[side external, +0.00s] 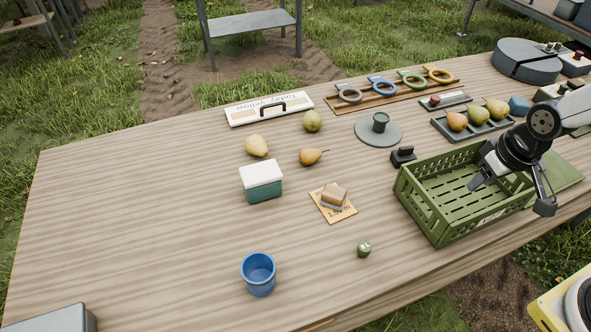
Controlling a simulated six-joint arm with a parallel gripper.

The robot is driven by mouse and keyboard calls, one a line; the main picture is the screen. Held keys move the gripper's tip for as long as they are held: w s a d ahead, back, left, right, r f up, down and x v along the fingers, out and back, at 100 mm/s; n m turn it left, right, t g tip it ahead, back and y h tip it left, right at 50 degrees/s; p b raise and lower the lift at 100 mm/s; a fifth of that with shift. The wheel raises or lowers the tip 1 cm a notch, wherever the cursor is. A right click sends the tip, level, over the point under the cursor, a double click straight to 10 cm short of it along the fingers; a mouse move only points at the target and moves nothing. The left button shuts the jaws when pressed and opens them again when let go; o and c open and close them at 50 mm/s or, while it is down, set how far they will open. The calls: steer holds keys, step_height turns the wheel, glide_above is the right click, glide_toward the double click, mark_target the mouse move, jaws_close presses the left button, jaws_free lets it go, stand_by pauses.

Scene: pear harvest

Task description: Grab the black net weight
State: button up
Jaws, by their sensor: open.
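A small black block with a raised top (402,156), which looks like the black net weight, rests on the wooden table just behind the left part of the green crate. My gripper (511,195) is at the right, over the green slatted crate (436,222). Its jaws are spread apart with nothing visible between them. It is well to the right of the black block and apart from it.
The crate's wall (415,210) stands close to the block. A tray of pears (473,127) sits behind the crate. A sandwich-like block on a card (334,197) lies left.

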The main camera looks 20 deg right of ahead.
steer(key=o, duration=0.3)
steer(key=m+g+y, duration=0.3)
steer(key=m+y, duration=0.5)
steer(key=m, duration=0.7)
glide_above(407, 147)
steer(key=s, duration=0.4)
step_height(407, 147, down, 11)
steer(key=w+d+f+m+y, duration=0.1)
steer(key=w+d+f+m+t+y, duration=0.1)
steer(key=f, duration=0.1)
steer(key=w+d+f+m+t+y, duration=0.1)
steer(key=d+m, duration=0.1)
steer(key=shift+f+y, duration=0.25)
steer(key=shift+y, duration=0.15)
steer(key=shift+d+f+m+t+y, duration=0.4)
steer(key=shift+d+f+m+y, duration=0.1)
steer(key=shift+d+f+y, duration=0.25)
steer(key=shift+a, duration=0.15)
